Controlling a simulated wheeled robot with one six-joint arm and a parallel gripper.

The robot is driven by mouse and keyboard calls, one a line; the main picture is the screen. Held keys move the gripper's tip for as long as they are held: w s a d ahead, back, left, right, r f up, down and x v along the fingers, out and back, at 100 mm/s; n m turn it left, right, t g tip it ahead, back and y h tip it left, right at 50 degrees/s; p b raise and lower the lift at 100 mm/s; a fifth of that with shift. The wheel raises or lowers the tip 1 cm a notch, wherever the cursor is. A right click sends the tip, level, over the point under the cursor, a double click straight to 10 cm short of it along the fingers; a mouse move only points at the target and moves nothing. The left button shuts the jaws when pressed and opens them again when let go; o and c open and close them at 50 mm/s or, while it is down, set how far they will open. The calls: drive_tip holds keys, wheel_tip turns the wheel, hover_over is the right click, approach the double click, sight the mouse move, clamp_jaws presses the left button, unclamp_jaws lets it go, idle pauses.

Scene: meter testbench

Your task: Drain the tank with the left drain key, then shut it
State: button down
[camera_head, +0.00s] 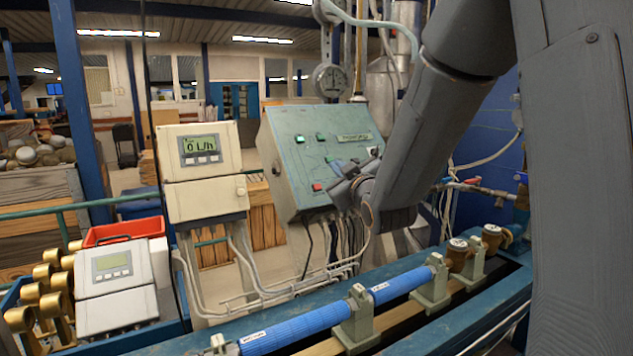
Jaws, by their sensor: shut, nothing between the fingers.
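The grey-green control panel (290,150) stands tilted in the middle of the view, with a few green buttons, a red button (317,187) and a dark label plate (353,137). My gripper (338,176) is at the panel's lower right, its fingers shut and empty, close to the panel face; I cannot tell whether they touch it. Small bluish parts show beside the fingertips, too small to identify. My gripper and wrist hide the panel's lower right part. I cannot make out the left drain key or the tank for certain. The flow display (200,146) reads 0 L/h.
A blue pipe (300,326) runs across the bench in front, held in grey-green clamps (358,318), with brass meters (460,254) at its right end. A second display unit (113,280), a red bin (125,230) and brass fittings (30,290) are at left. Cables hang below the panel.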

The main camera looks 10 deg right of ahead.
sight(318, 187)
drive_tip(key=shift+f, duration=0.15)
drive_tip(key=shift+w+a+f+b, duration=0.35)
drive_tip(key=shift+w+f+b, duration=0.5)
drive_tip(key=shift+w+f, duration=0.15)
drive_tip(key=shift+w+a+f+b, duration=0.3)
drive_tip(key=shift+w+f+b, duration=0.55)
drive_tip(key=shift+w, duration=0.2)
drive_tip(key=shift+w+a+f+b, duration=0.35)
drive_tip(key=shift+w+f+b, duration=0.45)
drive_tip(key=shift+w+f, duration=0.25)
drive_tip(key=shift+w+a+f+b, duration=0.1)
drive_tip(key=shift+w+f+b, duration=0.15)
drive_tip(key=shift+b, duration=0.2)
drive_tip(key=shift+w+f+b, duration=0.25)
drive_tip(key=shift+w+b, duration=0.05)
drive_tip(key=shift+b, duration=0.05)
idle(0.6)
drive_tip(key=shift+r, duration=0.1)
drive_tip(key=shift+s+r+p, duration=0.3)
drive_tip(key=shift+s+r, duration=0.15)
drive_tip(key=shift+s, duration=0.1)
idle(0.4)
